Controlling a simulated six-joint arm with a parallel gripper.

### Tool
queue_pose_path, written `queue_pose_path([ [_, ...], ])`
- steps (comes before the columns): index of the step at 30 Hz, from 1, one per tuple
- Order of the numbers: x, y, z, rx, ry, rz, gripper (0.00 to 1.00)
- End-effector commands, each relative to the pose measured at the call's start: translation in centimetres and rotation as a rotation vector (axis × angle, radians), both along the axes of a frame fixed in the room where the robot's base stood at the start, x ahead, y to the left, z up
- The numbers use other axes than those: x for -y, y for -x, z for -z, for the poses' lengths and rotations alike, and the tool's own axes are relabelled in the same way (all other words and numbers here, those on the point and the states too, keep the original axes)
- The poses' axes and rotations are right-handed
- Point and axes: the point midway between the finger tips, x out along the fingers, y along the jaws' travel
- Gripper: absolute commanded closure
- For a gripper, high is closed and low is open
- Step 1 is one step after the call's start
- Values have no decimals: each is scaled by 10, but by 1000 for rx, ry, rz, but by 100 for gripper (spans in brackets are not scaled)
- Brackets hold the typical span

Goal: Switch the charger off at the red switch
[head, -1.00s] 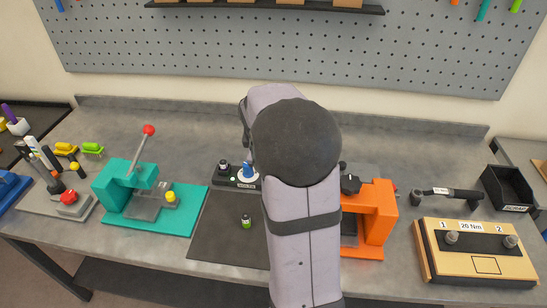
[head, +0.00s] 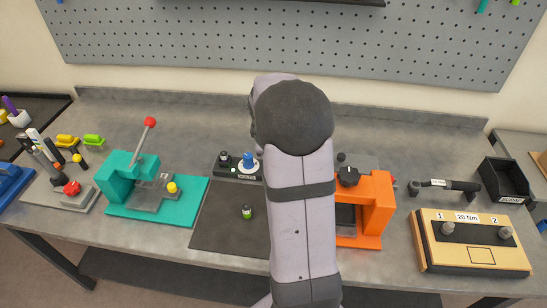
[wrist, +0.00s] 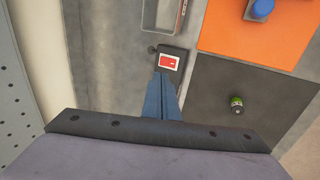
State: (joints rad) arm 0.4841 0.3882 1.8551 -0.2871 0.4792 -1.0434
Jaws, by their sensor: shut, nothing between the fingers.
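The red switch (wrist: 168,62) is a red and white rocker on a small dark housing (wrist: 175,50) near the upper middle of the wrist view. My gripper (wrist: 164,77) is shut and empty, its blue fingers pointing at the near edge of the switch housing. The fingertips appear very close to the switch; I cannot tell whether they touch it. In the head view my arm hides the gripper and the red switch. A dark unit (head: 236,167) with a blue-topped knob shows left of the arm, partly hidden.
A small green-labelled battery (wrist: 237,104) stands on the dark mat (wrist: 265,130). The orange press (head: 372,205) is right of my arm, the teal press (head: 150,190) to its left. A wooden torque board (head: 471,260) and black bin (head: 506,182) are farther right.

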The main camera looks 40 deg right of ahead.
Motion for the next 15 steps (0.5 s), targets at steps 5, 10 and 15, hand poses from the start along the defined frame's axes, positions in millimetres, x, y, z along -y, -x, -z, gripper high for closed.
queue_pose_path([
  [5,9,-8,25,-5,-2,1,100],
  [10,18,-17,50,-3,-2,1,100],
  [15,25,-24,71,-1,-1,2,100],
])
